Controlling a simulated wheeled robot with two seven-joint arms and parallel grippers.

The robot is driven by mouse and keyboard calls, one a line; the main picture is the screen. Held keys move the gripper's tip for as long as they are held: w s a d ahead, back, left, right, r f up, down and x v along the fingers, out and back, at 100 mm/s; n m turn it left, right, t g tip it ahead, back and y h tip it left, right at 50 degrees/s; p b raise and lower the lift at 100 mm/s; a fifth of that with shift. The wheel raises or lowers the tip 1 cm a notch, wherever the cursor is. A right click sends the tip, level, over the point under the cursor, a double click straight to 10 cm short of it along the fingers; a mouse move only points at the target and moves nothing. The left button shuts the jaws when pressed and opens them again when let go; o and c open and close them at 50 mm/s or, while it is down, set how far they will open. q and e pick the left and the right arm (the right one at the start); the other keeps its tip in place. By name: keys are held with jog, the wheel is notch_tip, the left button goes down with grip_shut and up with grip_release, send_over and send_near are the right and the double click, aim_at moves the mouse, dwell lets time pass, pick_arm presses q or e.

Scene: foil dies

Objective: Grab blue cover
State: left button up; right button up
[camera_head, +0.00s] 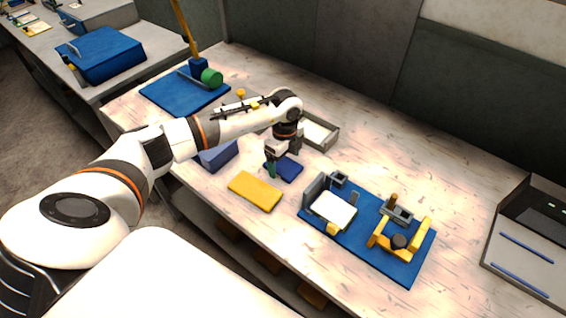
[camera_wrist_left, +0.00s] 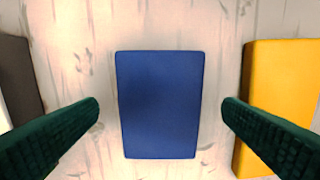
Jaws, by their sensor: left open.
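The blue cover (camera_head: 289,169) is a flat dark-blue rectangle lying on the table. In the left wrist view the blue cover (camera_wrist_left: 160,104) lies in the middle, between the two green fingers. My left gripper (camera_head: 280,170) is directly above it in the head view, pointing down, and partly hides it. In the left wrist view my left gripper (camera_wrist_left: 160,112) is open, with a finger on each side of the cover and clear gaps to both its edges. The height of the fingertips over the table is hard to tell. My right gripper is not in view.
A yellow block (camera_head: 255,192) lies close beside the cover, near one finger. A grey tray (camera_head: 328,142) stands behind, and a blue box (camera_head: 218,156) is to the left. A blue fixture board (camera_head: 375,254) with grey and yellow parts lies to the right.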

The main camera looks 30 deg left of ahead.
pick_arm(q)
jog(key=shift+f, duration=0.75)
jog(key=c, duration=1.1)
jog(key=shift+r, duration=0.1)
